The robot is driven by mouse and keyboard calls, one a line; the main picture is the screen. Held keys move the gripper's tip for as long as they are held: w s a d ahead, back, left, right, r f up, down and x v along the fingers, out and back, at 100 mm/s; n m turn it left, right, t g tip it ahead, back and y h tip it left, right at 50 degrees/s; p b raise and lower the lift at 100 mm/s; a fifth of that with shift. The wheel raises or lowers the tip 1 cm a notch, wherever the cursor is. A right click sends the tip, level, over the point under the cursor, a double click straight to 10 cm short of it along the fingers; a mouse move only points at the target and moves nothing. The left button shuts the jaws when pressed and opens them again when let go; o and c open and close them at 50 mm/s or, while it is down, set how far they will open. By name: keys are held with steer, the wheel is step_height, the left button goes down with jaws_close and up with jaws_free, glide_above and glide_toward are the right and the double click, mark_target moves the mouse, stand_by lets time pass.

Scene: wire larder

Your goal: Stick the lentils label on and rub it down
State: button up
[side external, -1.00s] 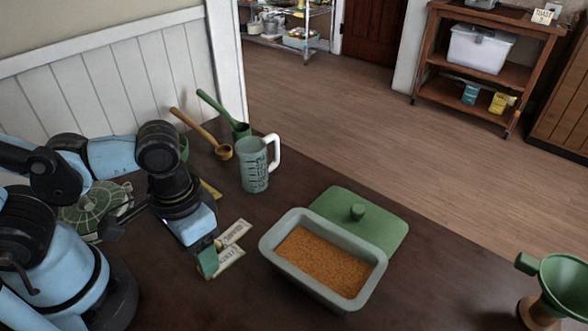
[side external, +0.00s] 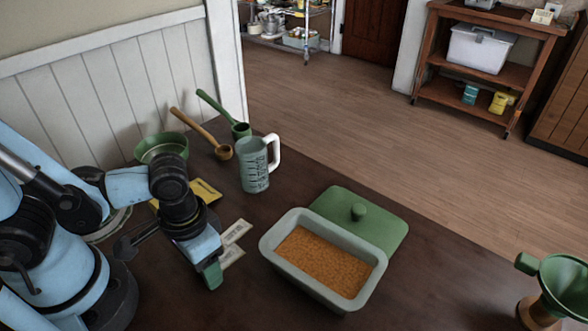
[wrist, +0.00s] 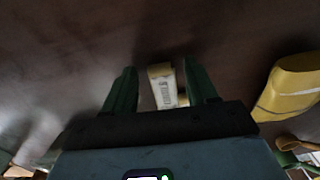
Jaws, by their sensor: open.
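Two small cream labels lie on the dark table beside my gripper: one farther back (side external: 235,232) and one nearer (side external: 230,257). Their print is too small to read in the side view. My gripper (side external: 212,277) is low, just left of the nearer label. In the wrist view, my gripper (wrist: 161,85) has its green fingers apart, with a pale printed label (wrist: 163,90) showing in the gap; I cannot tell which label it is or whether the fingers touch it. A grey-green rectangular tub (side external: 308,288) of orange grains stands to the right, uncovered.
A green knobbed lid (side external: 388,228) lies behind the tub. A measuring jug (side external: 254,168), a wooden ladle (side external: 200,130), a green scoop (side external: 217,109) and a green bowl (side external: 150,151) stand farther back. A yellow item (side external: 207,191) lies behind my wrist. A green funnel (side external: 565,280) is at right.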

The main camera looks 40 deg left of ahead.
steer(key=shift+c, duration=0.3)
jaws_close()
steer(key=shift+r, duration=0.2)
steer(key=shift+r, duration=4.45)
steer(key=w+d+r, duration=0.5)
steer(key=w+d, duration=0.3)
steer(key=w, duration=0.3)
steer(key=w+d+f, duration=0.6)
steer(key=w+d, duration=0.5)
steer(key=d, duration=0.1)
steer(key=shift+n, duration=0.3)
steer(key=shift+a+f, duration=0.15)
steer(key=shift+f, duration=1.3)
steer(key=shift+a+f, duration=0.15)
steer(key=shift+f, duration=1.25)
